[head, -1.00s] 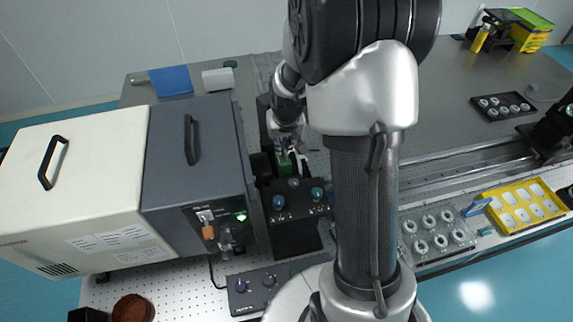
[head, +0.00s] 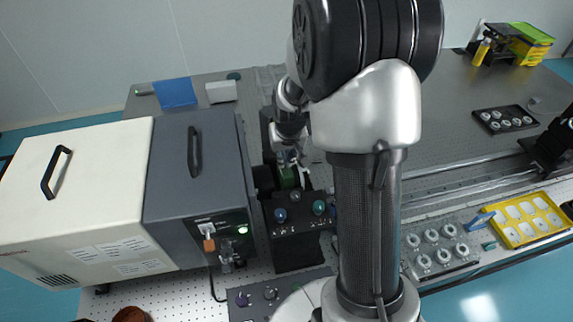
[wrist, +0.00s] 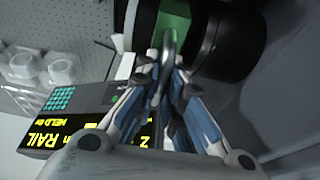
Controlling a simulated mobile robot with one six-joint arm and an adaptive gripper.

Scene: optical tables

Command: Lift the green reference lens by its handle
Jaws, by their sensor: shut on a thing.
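The green reference lens shows as a green block (head: 287,179) in the head view, low between dark parts behind the black knob box. In the wrist view the green body (wrist: 176,18) is at the top, beside a large black round part. Its grey handle (wrist: 168,45) comes down between my fingertips. My gripper (wrist: 165,62) is shut on this handle. In the head view my gripper (head: 290,158) is just above the green block, partly in shadow. Whether the lens is clear of its seat cannot be told.
The black box with knobs (head: 297,222) stands close in front. The dark grey instrument (head: 195,170) is close on the left. A black unit with a yellow-lettered display (wrist: 50,137) and clear round holders (wrist: 60,65) are left in the wrist view. A yellow tray (head: 525,217) is far right.

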